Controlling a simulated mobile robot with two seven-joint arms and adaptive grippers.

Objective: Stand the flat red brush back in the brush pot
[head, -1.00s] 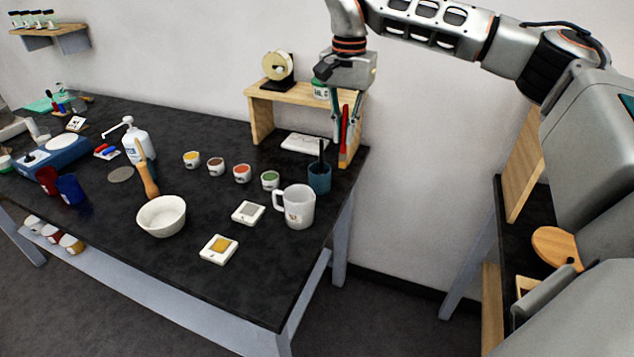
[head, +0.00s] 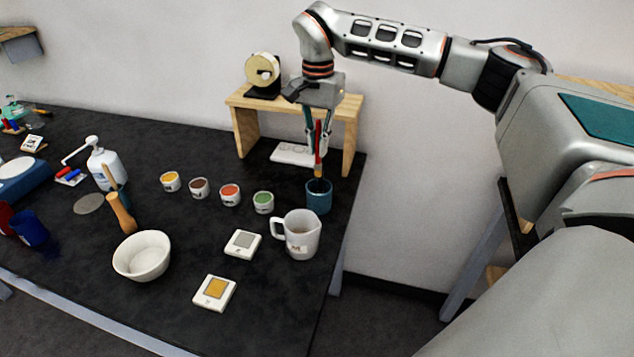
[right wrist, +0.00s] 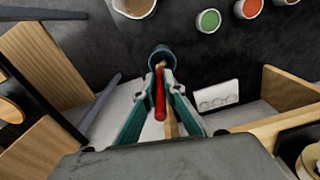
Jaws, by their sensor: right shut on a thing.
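My right gripper (head: 319,136) is shut on the flat red brush (head: 318,162) and holds it upright, lower end down. The blue brush pot (head: 319,199) stands on the black table near its right edge. The brush's lower end is at or just above the pot's mouth; I cannot tell whether it is inside. In the right wrist view the red brush (right wrist: 160,97) runs between the fingers toward the pot (right wrist: 155,54), its far end overlapping the mouth. A dark handle stood in the pot earlier and is now mostly hidden. My left gripper is not in view.
A white jug (head: 303,240) stands just in front of the pot. A small wooden shelf (head: 350,128) with a tape roll (head: 262,70) rises behind it. Several paint cups (head: 230,194) are to the left. A white palette (head: 292,153) lies under the shelf.

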